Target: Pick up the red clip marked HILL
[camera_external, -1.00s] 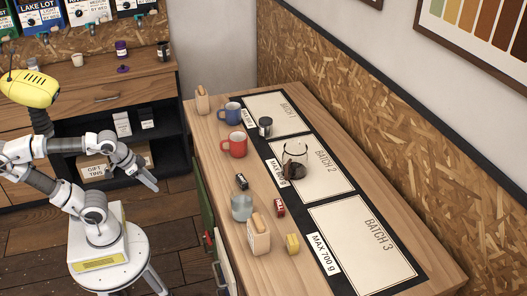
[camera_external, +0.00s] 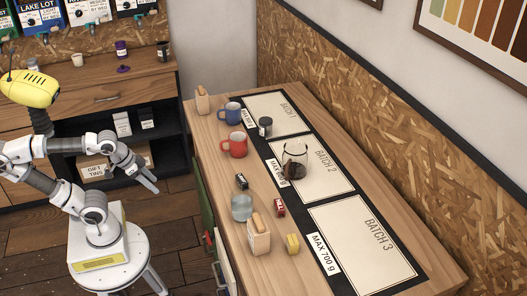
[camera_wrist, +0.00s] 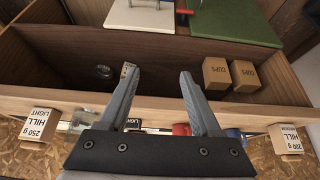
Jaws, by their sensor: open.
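In the external view a small red clip (camera_external: 279,207) with a white label lies on the wooden counter (camera_external: 222,170), between a glass jar and the Batch 3 panel. Its lettering is too small to read. A black clip (camera_external: 241,182) and a yellow clip (camera_external: 292,244) lie on either side of it. My gripper (camera_external: 151,184) hangs left of the counter, well apart from the clip. In the wrist view my gripper (camera_wrist: 158,75) has its fingers spread with nothing between them. I cannot make out the red clip there.
Near the clip stand the glass jar (camera_external: 241,207) and a paper bag (camera_external: 258,238). A red mug (camera_external: 235,145), blue mug (camera_external: 230,113) and carafe (camera_external: 294,162) stand farther back. The wrist view shows a compartment with boxes marked CUPS (camera_wrist: 216,74). The Batch 3 panel (camera_external: 360,255) is clear.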

